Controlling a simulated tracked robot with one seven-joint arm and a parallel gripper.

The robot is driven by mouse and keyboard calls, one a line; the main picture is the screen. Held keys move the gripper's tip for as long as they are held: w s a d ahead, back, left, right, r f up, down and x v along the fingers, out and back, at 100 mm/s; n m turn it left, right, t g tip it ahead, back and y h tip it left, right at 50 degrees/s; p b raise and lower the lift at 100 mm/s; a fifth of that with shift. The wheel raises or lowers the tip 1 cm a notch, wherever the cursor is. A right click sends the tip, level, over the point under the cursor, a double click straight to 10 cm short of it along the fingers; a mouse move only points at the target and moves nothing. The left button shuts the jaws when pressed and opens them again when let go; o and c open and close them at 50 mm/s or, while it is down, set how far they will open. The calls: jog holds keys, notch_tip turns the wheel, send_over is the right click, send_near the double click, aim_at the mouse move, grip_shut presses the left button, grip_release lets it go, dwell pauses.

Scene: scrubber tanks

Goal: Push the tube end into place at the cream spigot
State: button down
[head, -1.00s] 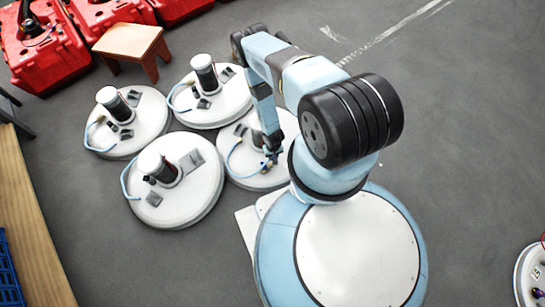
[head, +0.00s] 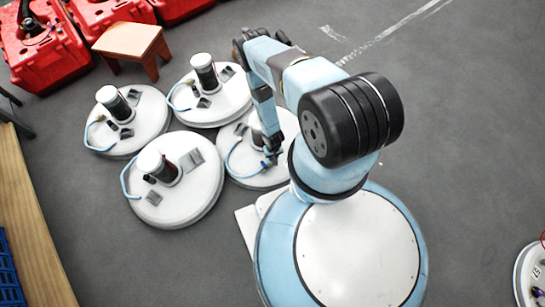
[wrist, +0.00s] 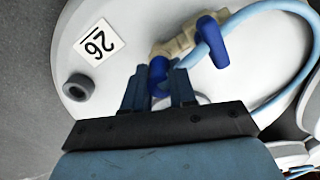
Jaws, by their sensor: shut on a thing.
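The cream spigot (wrist: 172,45) shows in the wrist view on a white round tank lid (wrist: 110,15), with a dark blue handle (wrist: 213,40) at its right. The light blue tube (wrist: 305,40) loops round the right of the lid, and a length of it runs behind the handle toward my fingers. My gripper (wrist: 158,76) is shut on the tube end, close beside the spigot. A dark blue piece shows between the fingertips. The fingers hide the tube's tip, so I cannot tell whether it is seated. In the head view my gripper (head: 270,158) is low over the nearest lid.
A tag marked 26 (wrist: 97,42) and a dark grey round knob (wrist: 78,87) are on the lid. Several similar lids with upright cylinders stand to the left, one nearby (head: 180,205). A wooden stool (head: 130,42) stands behind. The floor at the right is mostly clear.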

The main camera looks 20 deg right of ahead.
jog(key=shift+f, duration=0.35)
jog(key=shift+c, duration=1.8)
grip_release()
jog(key=shift+r, duration=4.3)
jog(key=shift+w, duration=0.1)
